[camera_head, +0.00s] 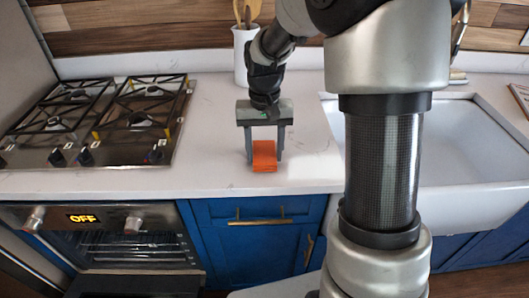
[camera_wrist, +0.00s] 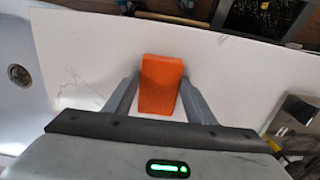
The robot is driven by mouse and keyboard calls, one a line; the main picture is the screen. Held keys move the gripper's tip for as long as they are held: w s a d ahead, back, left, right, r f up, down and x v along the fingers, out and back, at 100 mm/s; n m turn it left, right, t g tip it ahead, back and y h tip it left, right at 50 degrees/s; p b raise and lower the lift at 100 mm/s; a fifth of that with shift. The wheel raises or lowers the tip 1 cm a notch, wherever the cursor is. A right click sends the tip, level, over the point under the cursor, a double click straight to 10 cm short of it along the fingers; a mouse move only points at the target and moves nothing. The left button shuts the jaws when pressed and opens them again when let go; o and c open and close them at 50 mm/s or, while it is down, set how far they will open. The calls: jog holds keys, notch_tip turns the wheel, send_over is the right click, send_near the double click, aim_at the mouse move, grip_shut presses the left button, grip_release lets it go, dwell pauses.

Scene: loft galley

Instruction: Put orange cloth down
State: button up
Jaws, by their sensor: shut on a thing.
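The orange cloth (camera_head: 264,157) is a small folded block between the fingers of my gripper (camera_head: 265,158), near the front edge of the white counter (camera_head: 225,130). My gripper points down and is shut on the cloth. In the wrist view the orange cloth (camera_wrist: 161,85) sits between the two grey fingers of my gripper (camera_wrist: 162,88), with the pale counter (camera_wrist: 80,60) behind it. I cannot tell whether the cloth touches the counter.
A gas cooktop (camera_head: 100,120) lies to the left and a white sink (camera_head: 450,150) to the right. A white utensil crock (camera_head: 243,55) stands behind my gripper. Blue cabinets (camera_head: 250,250) and an oven (camera_head: 120,240) are below. The counter around the cloth is clear.

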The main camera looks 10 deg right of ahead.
jog(key=shift+f, duration=0.15)
jog(key=o, duration=1.1)
